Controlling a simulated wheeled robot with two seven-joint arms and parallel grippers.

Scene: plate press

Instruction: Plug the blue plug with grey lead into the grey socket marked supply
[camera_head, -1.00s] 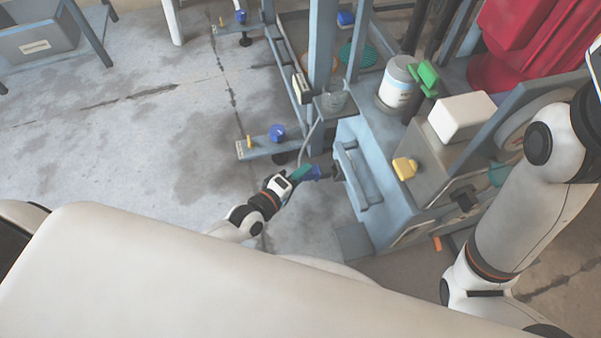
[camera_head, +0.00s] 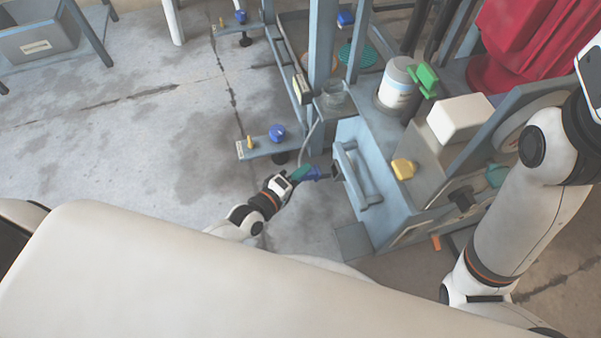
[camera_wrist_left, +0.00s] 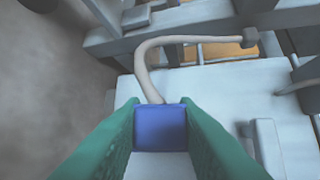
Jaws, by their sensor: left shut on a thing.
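My left gripper (camera_head: 299,174), with green fingers, is shut on the blue plug (camera_head: 314,173) beside the light-blue cabinet. In the left wrist view the blue plug (camera_wrist_left: 160,128) sits between both green fingers. Its grey lead (camera_wrist_left: 152,72) rises from behind the plug and bends right to a small grey fitting (camera_wrist_left: 250,38). A dark grey socket-like part (camera_head: 335,172) is on the cabinet's left side, just right of the plug; I cannot read any marking on it. The plug appears apart from it. My right gripper is out of view.
A light-blue handle (camera_head: 357,178) stands out from the cabinet close to the plug. A yellow knob (camera_head: 403,168), a white box (camera_head: 460,118) and a white canister (camera_head: 397,86) are further right. A frame foot with a blue knob (camera_head: 277,132) lies behind the gripper.

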